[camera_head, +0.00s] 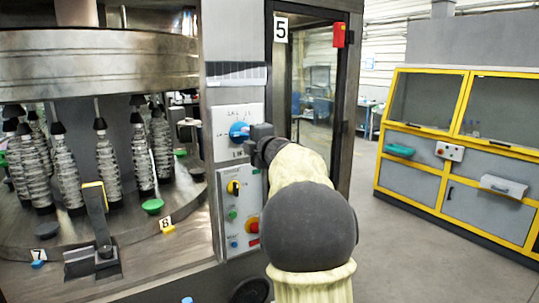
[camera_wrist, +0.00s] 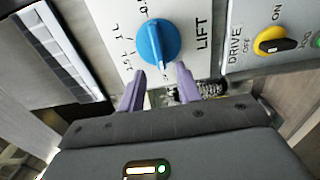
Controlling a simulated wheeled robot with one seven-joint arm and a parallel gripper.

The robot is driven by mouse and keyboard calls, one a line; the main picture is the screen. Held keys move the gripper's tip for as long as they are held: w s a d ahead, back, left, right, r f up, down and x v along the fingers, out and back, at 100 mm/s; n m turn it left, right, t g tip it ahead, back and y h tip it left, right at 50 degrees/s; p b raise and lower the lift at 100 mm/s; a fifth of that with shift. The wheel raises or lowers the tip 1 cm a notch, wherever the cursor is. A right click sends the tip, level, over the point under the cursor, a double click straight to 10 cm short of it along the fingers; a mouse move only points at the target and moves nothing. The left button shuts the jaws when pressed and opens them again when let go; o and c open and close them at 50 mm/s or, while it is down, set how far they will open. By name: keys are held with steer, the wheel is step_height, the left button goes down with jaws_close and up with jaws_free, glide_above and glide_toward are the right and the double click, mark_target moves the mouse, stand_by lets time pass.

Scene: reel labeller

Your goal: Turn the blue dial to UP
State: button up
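The blue dial (camera_head: 239,131) sits on a white panel plate (camera_head: 222,117) on the machine's front. In the wrist view the blue dial (camera_wrist: 158,42) is close, with the word LIFT beside it. The small position marks around it are too blurred to read surely. My gripper (camera_wrist: 160,69) is open, its two purple fingers spread with the tips just short of the dial, one toward each side. In the head view my gripper (camera_head: 252,133) is at the dial's right and hides part of the plate.
A lower panel (camera_head: 242,205) carries a yellow and black switch (camera_head: 234,188) marked DRIVE in the wrist view, plus coloured buttons. A glass door (camera_head: 312,90) is right of the panel. Open floor (camera_head: 400,240) lies to the right.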

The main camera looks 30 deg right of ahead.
steer(key=s+b, duration=0.2)
steer(key=s, duration=1.1)
steer(key=shift+d+b, duration=0.25)
steer(key=shift+b, duration=0.05)
steer(key=shift+f, duration=0.1)
steer(key=s+a+f+m+g+h+p, duration=0.1)
steer(key=a+f+m+g+h, duration=0.2)
steer(key=f+m, duration=0.5)
steer(key=s+a+f+m+g+p, duration=0.1)
steer(key=a+f+m+g, duration=0.3)
steer(key=f, duration=0.9)
steer(key=s+a+f+m+g+y, duration=0.1)
steer(key=s+a+f+m+g, duration=0.2)
steer(key=s+a+f, duration=0.3)
steer(key=s+a+f+m+g+y, duration=0.1)
steer(key=s+a+f+m+g, duration=0.2)
steer(key=s+f, duration=0.7)
steer(key=s+a+g, duration=0.2)
steer(key=a, duration=0.2)
steer(key=shift+a+f+m+p, duration=0.15)
steer(key=shift+f+m+p, duration=0.15)
steer(key=shift+f+p, duration=0.1)
